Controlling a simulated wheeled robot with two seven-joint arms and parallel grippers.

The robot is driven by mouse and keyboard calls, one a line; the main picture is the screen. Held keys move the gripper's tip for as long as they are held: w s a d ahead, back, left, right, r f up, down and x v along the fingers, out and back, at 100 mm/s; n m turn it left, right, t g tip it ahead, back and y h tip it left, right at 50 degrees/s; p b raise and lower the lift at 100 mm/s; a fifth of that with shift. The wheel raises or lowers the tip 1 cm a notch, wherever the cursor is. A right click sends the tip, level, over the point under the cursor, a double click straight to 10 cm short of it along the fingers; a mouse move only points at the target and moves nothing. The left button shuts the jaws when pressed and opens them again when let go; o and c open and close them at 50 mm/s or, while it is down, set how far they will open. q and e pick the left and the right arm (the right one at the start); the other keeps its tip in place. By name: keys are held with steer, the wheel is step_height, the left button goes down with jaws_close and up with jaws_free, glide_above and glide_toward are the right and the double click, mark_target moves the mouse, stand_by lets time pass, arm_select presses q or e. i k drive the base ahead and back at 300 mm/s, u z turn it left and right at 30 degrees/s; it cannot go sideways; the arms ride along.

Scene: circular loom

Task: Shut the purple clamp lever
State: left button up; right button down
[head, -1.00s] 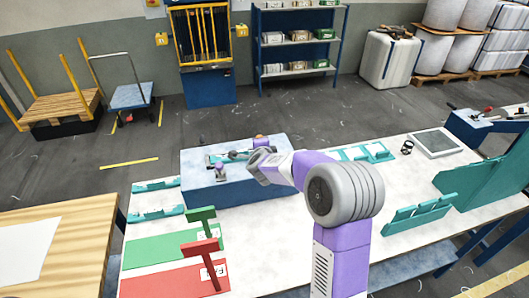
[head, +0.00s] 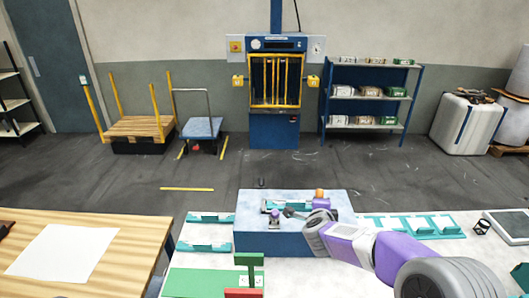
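The fixture block (head: 262,243), blue-fronted with a pale top, stands on the white table and carries a teal plate (head: 300,206) with small clamp parts. A small purple part (head: 275,213), likely the purple clamp lever, stands upright at the left of the block's top. Its exact angle is too small to tell. My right arm reaches in from the right, its wrist over the block's right front. The dark tip of my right gripper (head: 290,213) is just right of the purple part. Whether they touch, and the finger gap, is unclear. My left gripper is out of view.
An orange knob (head: 319,192) stands at the block's back right. Teal racks (head: 210,217) lie left of the block and another teal frame (head: 420,226) lies right. Green and red upright pieces (head: 249,268) stand at the front. A wooden table (head: 120,240) is at left.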

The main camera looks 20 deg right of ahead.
mark_target(276, 213)
steer(key=k, duration=1)
